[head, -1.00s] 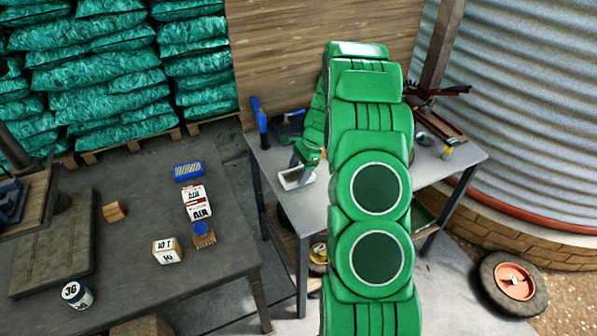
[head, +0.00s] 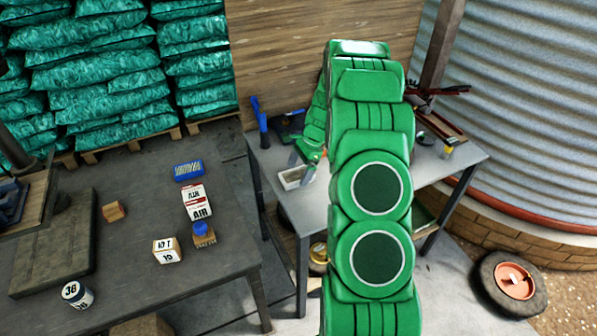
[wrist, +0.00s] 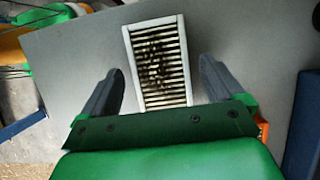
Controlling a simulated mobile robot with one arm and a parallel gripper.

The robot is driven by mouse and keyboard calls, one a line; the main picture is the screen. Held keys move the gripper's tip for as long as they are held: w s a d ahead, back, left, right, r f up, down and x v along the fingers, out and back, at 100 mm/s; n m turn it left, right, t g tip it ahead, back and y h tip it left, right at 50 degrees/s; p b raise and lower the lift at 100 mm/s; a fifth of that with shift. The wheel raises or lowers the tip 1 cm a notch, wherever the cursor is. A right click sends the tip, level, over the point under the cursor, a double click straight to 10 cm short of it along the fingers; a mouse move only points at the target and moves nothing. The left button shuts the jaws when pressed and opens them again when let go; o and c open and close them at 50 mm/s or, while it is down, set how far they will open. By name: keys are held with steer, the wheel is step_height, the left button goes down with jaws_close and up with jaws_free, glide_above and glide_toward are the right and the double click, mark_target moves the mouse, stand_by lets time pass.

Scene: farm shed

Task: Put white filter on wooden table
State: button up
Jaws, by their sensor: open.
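The white filter (head: 293,178) lies flat on the grey table under my arm. In the wrist view the white filter (wrist: 158,62) shows a white frame around dirty, dark-spotted pleats. My gripper (wrist: 160,70) is open and empty, with one dark finger on each side of the filter and visible gaps to it. In the head view my gripper (head: 306,165) is partly hidden by my green arm, just behind the filter. A dark-topped table (head: 135,255) stands at the left; I cannot tell for sure that its top is wood.
The left table holds a blue box (head: 188,170), an AIR box (head: 197,201), a blue-capped item (head: 203,234), a white box (head: 166,250) and a can (head: 77,293). A blue tool (head: 260,118) stands behind the filter. A gap separates the tables.

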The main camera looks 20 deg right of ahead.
steer(key=v, duration=1.1)
steer(key=s+a+r+n, duration=0.4)
steer(key=s+a+r, duration=0.3)
steer(key=a+r, duration=0.2)
steer(key=s+a+r+n+g+h, duration=0.1)
steer(key=s+a+r+n, duration=0.25)
steer(key=s, duration=0.25)
steer(key=s+a+r+n+g+h, duration=0.1)
steer(key=s+a+r+n, duration=0.1)
steer(key=s+a, duration=0.35)
steer(key=s+a+r+n+h, duration=0.1)
steer(key=s+n, duration=0.3)
steer(key=s, duration=0.8)
steer(key=s+a+r+n+h, duration=0.1)
steer(key=s+a+n, duration=0.2)
steer(key=s, duration=1)
steer(key=shift+a+n+h, duration=0.3)
steer(key=shift+n, duration=0.45)
